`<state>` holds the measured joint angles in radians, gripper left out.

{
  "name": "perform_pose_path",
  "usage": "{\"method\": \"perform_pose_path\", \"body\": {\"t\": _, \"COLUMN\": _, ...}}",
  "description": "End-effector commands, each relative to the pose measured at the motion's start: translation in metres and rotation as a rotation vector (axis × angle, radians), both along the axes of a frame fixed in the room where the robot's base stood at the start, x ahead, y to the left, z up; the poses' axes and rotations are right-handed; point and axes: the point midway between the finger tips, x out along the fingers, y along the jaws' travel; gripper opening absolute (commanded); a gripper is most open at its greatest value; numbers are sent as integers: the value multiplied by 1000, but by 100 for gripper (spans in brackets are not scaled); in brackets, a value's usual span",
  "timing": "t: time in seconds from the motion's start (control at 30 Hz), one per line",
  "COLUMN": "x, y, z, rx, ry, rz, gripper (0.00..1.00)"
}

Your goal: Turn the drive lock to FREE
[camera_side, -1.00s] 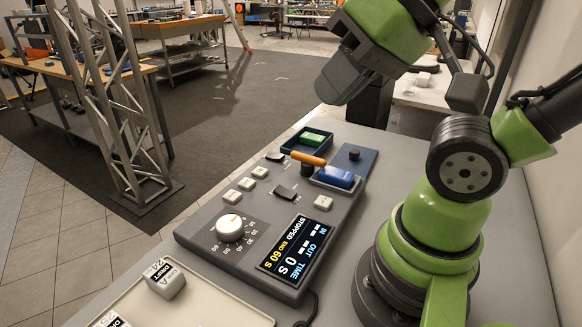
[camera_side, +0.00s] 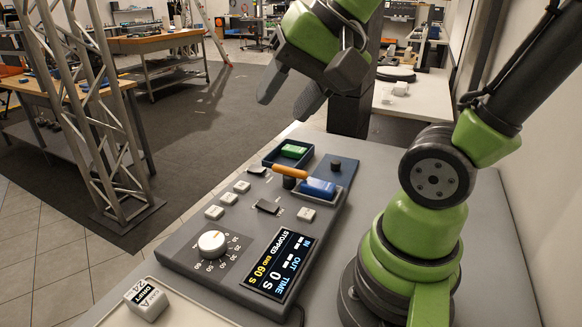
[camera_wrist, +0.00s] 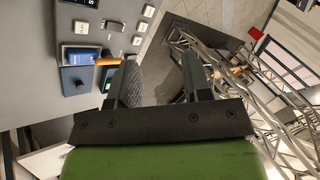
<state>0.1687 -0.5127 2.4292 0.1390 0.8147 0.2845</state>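A grey control panel (camera_side: 215,262) lies on the bench. Near its far end an orange-handled lever (camera_side: 290,172) sits on a dark round post, its handle pointing across the panel toward the blue block; I take it for the drive lock, but no FREE label is legible. The lever also shows in the wrist view (camera_wrist: 107,61), left of the fingers. My gripper (camera_side: 285,106) is in the air above and beyond the panel's far end, apart from the lever. In the wrist view its two fingers (camera_wrist: 162,80) are spread with nothing between them.
The panel carries a white dial (camera_side: 212,243), several white buttons, dark switches, and a display (camera_side: 277,264) reading STOPPED. A blue block (camera_side: 318,188), a green block (camera_side: 294,151) and a black knob (camera_side: 336,163) lie near the lever. A DRIFT-marked block (camera_side: 146,299) sits front left.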

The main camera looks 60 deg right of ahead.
Motion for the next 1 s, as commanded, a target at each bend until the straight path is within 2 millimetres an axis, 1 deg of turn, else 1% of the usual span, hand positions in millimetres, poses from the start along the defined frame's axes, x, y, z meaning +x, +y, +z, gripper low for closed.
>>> {"method": "perform_pose_path", "body": {"t": 0.03, "x": 15, "y": -14, "z": -8, "rx": 89, "ry": 53, "rz": -166, "gripper": 45}}
{"method": "perform_pose_path", "body": {"t": 0.07, "x": 23, "y": -23, "z": -12, "rx": 146, "ry": 75, "rz": -275, "gripper": 45}}
{"method": "perform_pose_path", "body": {"t": 0.1, "x": 33, "y": -36, "z": -19, "rx": 225, "ry": 105, "rz": -421, "gripper": 45}}
{"method": "perform_pose_path", "body": {"t": 0.17, "x": 47, "y": -57, "z": -31, "rx": 340, "ry": 145, "rz": -644, "gripper": 45}}
{"method": "perform_pose_path", "body": {"t": 0.2, "x": 54, "y": -72, "z": -41, "rx": 415, "ry": 168, "rz": -795, "gripper": 45}}
{"method": "perform_pose_path", "body": {"t": 0.23, "x": 59, "y": -85, "z": -48, "rx": 473, "ry": 184, "rz": -909, "gripper": 45}}
{"method": "perform_pose_path", "body": {"t": 0.3, "x": 65, "y": -114, "z": -68, "rx": 598, "ry": 214, "rz": -1171, "gripper": 45}}
{"method": "perform_pose_path", "body": {"t": 0.4, "x": 66, "y": -151, "z": -97, "rx": 755, "ry": 241, "rz": -1507, "gripper": 45}}
{"method": "perform_pose_path", "body": {"t": 0.5, "x": 61, "y": -178, "z": -121, "rx": 871, "ry": 251, "rz": -1763, "gripper": 45}}
{"method": "perform_pose_path", "body": {"t": 0.6, "x": 55, "y": -194, "z": -137, "rx": 944, "ry": 253, "rz": -1926, "gripper": 45}}
{"method": "perform_pose_path", "body": {"t": 0.7, "x": 53, "y": -201, "z": -145, "rx": 976, "ry": 251, "rz": -2000, "gripper": 45}}
{"method": "perform_pose_path", "body": {"t": 0.87, "x": 57, "y": -202, "z": -156, "rx": 985, "ry": 253, "rz": -2011, "gripper": 45}}
{"method": "perform_pose_path", "body": {"t": 1.0, "x": 64, "y": -201, "z": -174, "rx": 981, "ry": 257, "rz": -2011, "gripper": 45}}
